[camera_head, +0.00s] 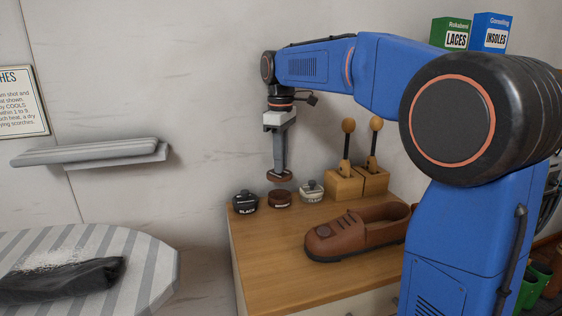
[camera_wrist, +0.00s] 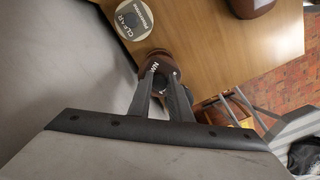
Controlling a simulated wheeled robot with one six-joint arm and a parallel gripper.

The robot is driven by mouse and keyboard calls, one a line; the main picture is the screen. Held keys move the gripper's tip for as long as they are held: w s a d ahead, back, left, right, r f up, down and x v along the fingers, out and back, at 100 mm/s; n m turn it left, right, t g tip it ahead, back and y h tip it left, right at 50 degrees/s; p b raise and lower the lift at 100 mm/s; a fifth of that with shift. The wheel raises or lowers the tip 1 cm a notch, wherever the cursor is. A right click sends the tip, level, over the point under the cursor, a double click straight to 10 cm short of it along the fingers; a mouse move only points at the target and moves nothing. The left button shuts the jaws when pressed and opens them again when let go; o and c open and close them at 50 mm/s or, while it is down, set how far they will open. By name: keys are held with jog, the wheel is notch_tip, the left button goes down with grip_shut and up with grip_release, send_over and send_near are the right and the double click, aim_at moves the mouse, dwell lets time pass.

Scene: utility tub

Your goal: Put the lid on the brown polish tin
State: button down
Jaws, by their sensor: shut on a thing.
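The open-looking brown polish tin (camera_head: 280,199) stands on the wooden cabinet top between the black tin (camera_head: 245,202) and the clear tin (camera_head: 311,191). My gripper (camera_head: 279,170) points straight down, shut on a brown lid (camera_head: 279,178). The lid hangs roughly level a little above the brown tin, with a small gap between them. In the wrist view the lid (camera_wrist: 154,64) sits at the fingertips and covers most or all of the tin below. The clear tin's top (camera_wrist: 132,19) shows beside it.
A brown shoe (camera_head: 350,233) lies at the front of the cabinet top (camera_head: 262,250). Two wooden blocks (camera_head: 346,186) with upright knobbed handles stand behind right. Laces (camera_head: 450,34) and insoles (camera_head: 492,33) boxes are higher up. A striped ironing board (camera_head: 145,255) is at left.

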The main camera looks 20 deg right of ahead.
jog(key=shift+f, duration=3.2)
jog(key=shift+f, duration=0.15)
jog(key=c, duration=1.1)
grip_release()
jog(key=shift+r, duration=3.5)
